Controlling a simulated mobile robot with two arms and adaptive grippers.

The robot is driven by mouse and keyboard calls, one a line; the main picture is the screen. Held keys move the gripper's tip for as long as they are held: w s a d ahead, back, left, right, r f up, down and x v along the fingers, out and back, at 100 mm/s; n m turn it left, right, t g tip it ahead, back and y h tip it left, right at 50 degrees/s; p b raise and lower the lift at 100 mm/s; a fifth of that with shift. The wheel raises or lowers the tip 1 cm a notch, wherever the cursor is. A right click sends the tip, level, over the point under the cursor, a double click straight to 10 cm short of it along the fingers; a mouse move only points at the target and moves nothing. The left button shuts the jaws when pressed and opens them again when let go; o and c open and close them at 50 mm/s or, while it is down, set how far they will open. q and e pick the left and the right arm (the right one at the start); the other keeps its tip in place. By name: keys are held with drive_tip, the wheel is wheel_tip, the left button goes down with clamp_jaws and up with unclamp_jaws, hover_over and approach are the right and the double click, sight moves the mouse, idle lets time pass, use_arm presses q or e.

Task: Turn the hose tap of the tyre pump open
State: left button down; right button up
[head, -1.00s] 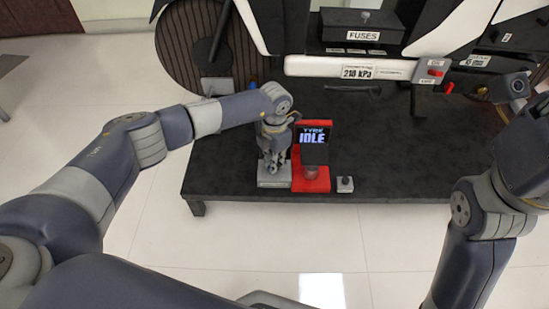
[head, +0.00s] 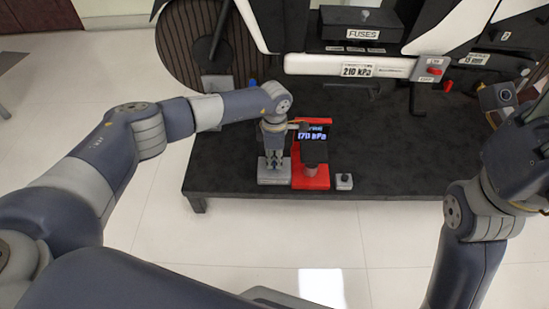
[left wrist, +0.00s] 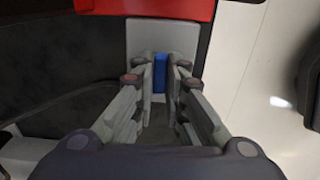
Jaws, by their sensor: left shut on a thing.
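The tyre pump (head: 311,181) is a red unit on the dark platform, with a lit display (head: 312,137) reading 170 kPa. Left of it and touching or very close stands a grey block (head: 275,180), which also shows in the left wrist view (left wrist: 150,32). My left gripper (head: 272,163) points down over this block. In the left wrist view its fingers (left wrist: 160,82) are shut on a blue handle (left wrist: 160,68), which I take as the hose tap. The gripper hides the handle in the head view. My right arm is at the right edge; its fingers do not show.
A small grey box with a black knob (head: 344,181) sits right of the pump. The dark platform (head: 400,160) is clear further right. Behind stand a fuse box (head: 360,24), a 210 kPa label (head: 357,70) and a red switch (head: 434,71).

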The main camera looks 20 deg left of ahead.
sight(274, 162)
idle(0.4)
use_arm(q)
drive_tip(key=c, duration=1.6)
unclamp_jaws()
drive_tip(key=shift+c, duration=0.2)
wheel_tip(274, 162, up, 12)
